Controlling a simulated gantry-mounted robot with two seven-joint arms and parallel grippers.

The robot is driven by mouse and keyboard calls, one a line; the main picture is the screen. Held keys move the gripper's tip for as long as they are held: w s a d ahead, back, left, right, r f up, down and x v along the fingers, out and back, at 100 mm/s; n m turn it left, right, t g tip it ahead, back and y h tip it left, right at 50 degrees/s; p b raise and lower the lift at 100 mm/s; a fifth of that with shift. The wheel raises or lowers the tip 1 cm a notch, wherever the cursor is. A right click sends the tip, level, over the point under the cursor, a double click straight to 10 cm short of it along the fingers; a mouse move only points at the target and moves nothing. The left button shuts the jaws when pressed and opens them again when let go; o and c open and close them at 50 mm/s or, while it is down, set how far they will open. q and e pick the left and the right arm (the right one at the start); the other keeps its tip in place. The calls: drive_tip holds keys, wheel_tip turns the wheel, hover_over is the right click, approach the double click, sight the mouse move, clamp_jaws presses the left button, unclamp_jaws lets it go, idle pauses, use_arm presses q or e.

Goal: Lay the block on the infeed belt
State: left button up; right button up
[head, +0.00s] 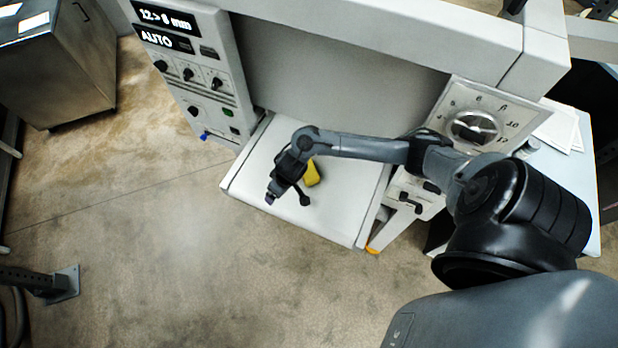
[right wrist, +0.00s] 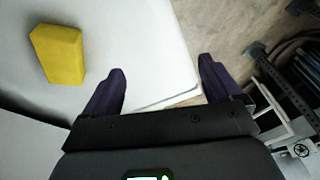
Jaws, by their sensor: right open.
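The yellow block (head: 312,174) lies on the pale infeed belt (head: 342,212), partly hidden by my right gripper and forearm in the head view. In the right wrist view the block (right wrist: 57,53) is whole, at the upper left on the white surface. My right gripper (head: 287,199) is over the belt, just left of the block. Its two fingers (right wrist: 162,72) are apart with nothing between them, and the block is outside them. My left gripper is not in view.
The control panel (head: 200,75) stands left of the belt. The dial panel (head: 476,125) is on the right, and the machine's housing (head: 330,75) rises behind. A metal cabinet (head: 60,65) is at the upper left. The floor (head: 180,260) in front is clear.

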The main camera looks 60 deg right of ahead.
drive_tip(key=s+a+r+n+t, duration=0.1)
drive_tip(key=s+a+r+n, duration=0.15)
drive_tip(key=a, duration=0.45)
drive_tip(key=s+a+r+n+t, duration=0.1)
drive_tip(key=s+a+r+t, duration=0.15)
drive_tip(key=a, duration=0.35)
drive_tip(key=s+d+r+g, duration=0.2)
drive_tip(key=s+r+g, duration=0.1)
drive_tip(key=s+r, duration=0.5)
drive_tip(key=s, duration=0.3)
drive_tip(key=shift+s+d, duration=0.35)
drive_tip(key=shift+d, duration=0.05)
